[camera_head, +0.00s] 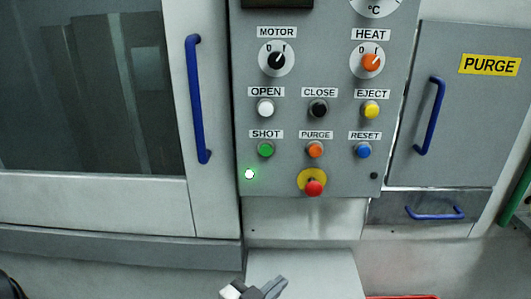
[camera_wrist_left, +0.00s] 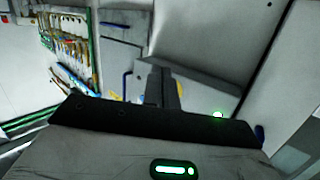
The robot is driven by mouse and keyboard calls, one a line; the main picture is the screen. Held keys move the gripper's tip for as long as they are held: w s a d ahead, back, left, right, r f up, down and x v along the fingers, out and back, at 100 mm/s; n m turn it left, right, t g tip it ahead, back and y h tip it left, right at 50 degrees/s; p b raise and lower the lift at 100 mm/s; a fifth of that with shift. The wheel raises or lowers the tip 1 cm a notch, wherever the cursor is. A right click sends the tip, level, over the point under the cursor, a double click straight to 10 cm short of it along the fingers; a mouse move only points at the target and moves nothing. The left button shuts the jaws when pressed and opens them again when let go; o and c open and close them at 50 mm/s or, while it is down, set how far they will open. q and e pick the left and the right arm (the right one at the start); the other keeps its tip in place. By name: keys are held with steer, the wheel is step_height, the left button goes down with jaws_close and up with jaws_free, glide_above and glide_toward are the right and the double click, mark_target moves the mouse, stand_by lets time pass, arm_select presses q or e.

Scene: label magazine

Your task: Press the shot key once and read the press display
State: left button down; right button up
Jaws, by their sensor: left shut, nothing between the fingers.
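The green shot key (camera_head: 265,149) is on the grey control panel (camera_head: 330,180), under its SHOT label. A dark display (camera_head: 278,3) is cut off by the top edge of the head view, and no reading shows. My left gripper (camera_head: 262,288) is at the bottom edge, well below the panel and apart from the key. In the left wrist view its fingers (camera_wrist_left: 162,86) are together and empty, with a green light (camera_wrist_left: 218,114) beyond them. My right gripper is in neither view.
Beside the shot key are an orange purge key (camera_head: 315,149) and a blue reset key (camera_head: 363,150). A red emergency button (camera_head: 314,187) sits below. A door with a blue handle (camera_head: 198,100) is at left, a PURGE cabinet (camera_head: 465,110) at right. A pale ledge (camera_head: 310,270) lies underneath.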

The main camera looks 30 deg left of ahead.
mark_target(266, 150)
arm_select(q)
steer(key=w+a+r+m+t, duration=0.1)
steer(key=a+r+t, duration=0.2)
steer(key=r, duration=0.6)
steer(key=w+a+r+t, duration=0.2)
steer(key=a+r+t, duration=0.1)
steer(key=r, duration=0.7)
steer(key=shift+w+r+m+t, duration=0.25)
steer(key=shift+m+t, duration=0.15)
steer(key=shift+t, duration=0.5)
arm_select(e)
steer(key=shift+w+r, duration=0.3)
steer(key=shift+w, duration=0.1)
arm_select(q)
steer(key=shift+a+b, duration=0.1)
steer(key=shift+b, duration=0.2)
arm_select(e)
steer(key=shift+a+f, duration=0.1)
